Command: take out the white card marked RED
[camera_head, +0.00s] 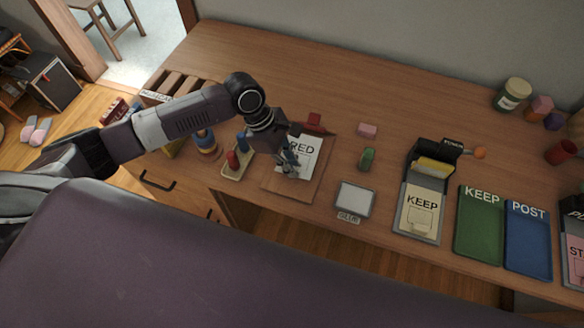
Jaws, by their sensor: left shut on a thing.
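The white card marked RED (309,154) is on or just above a flat brown holder (314,188) on the wooden desk. My left gripper (291,168) reaches in from the left and is shut on the card's left part. The gripper covers that part of the card and some of the brown holder. I cannot tell whether the card is lifted clear of the holder. My right gripper is not in view.
A small tray with red and blue pegs (236,164) stands left of the card. A red block (314,122), a pink block (368,130) and a green piece (366,159) are nearby. The KEEP (480,232) and POST (528,243) trays lie right.

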